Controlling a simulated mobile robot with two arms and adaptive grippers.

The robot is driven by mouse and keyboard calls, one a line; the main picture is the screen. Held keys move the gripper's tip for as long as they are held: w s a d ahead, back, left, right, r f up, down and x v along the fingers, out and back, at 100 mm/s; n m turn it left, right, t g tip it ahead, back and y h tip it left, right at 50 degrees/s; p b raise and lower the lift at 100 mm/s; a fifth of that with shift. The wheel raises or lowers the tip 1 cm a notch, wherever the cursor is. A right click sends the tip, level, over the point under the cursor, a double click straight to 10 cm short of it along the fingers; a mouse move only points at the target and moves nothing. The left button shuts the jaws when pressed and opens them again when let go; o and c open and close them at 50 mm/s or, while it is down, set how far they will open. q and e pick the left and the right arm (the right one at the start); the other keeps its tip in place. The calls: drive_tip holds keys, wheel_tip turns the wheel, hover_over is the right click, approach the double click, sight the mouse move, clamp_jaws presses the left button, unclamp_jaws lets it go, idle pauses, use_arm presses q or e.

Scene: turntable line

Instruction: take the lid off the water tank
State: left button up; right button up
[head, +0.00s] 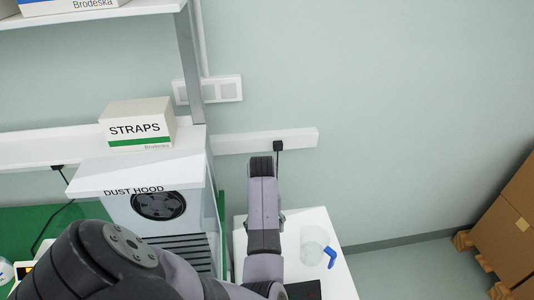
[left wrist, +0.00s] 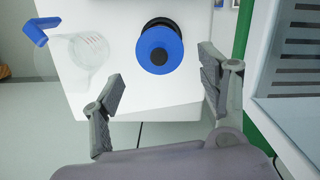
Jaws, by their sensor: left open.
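In the left wrist view a round blue lid (left wrist: 149,47) with a black knob at its middle lies ahead of my left gripper, seen from above. I cannot make out the tank's body under it. A black rounded part shows just beyond the lid's edge. My left gripper (left wrist: 160,88) is open and empty, its fingers spread to either side of the lid's line and apart from it. In the head view my left arm covers the lid and the tank, and the fingertips are mostly hidden. My right gripper is in neither view.
A clear jug (head: 312,250) with a blue handle stands on the white table (head: 341,282), close to my left arm. The dust hood (head: 135,180) is just left of the arm, with a straps box (head: 135,125) behind. Cardboard boxes (head: 505,235) stand far right.

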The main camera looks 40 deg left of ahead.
use_arm(q)
drive_tip(key=shift+d+f, duration=0.1)
drive_tip(key=shift+f, duration=0.05)
drive_tip(key=shift+s+d+f, duration=0.1)
drive_tip(key=shift+f, duration=0.05)
wheel_tip(320, 180, down, 4)
drive_tip(key=shift+f+p, duration=0.25)
drive_tip(key=shift+p, duration=0.8)
drive_tip(key=shift+f, duration=0.25)
drive_tip(key=shift+d, duration=0.1)
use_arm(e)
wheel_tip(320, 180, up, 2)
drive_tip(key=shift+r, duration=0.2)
use_arm(q)
drive_tip(key=shift+c, duration=0.3)
drive_tip(key=shift+s, duration=0.1)
drive_tip(key=c, duration=1.1)
drive_tip(key=shift+d, duration=0.2)
clamp_jaws()
